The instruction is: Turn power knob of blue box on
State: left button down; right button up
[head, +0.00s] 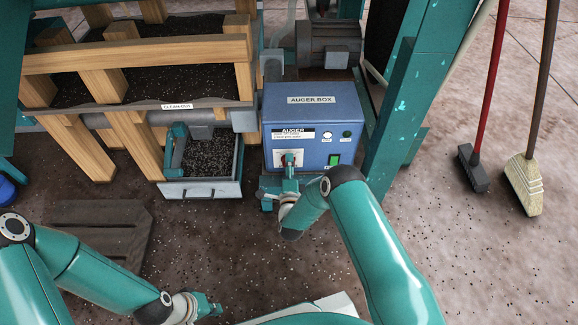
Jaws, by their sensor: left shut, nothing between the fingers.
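The blue box (349,116), labelled AUGER BOX, stands below the motor. My left gripper (213,308) is shut and empty, low over the floor at the bottom of the view.
A drawer of dark soil (209,156) stands left of the box, under the wooden-framed mixer (135,58). A teal post (402,120) rises close on the box's right. A dark slatted pallet (100,226) lies at left.

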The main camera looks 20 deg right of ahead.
jog(key=shift+a, duration=0.1)
jog(key=shift+s+a, duration=0.1)
jog(key=shift+s, duration=0.2)
jog(key=v, duration=1.1)
jog(key=shift+s, duration=0.2)
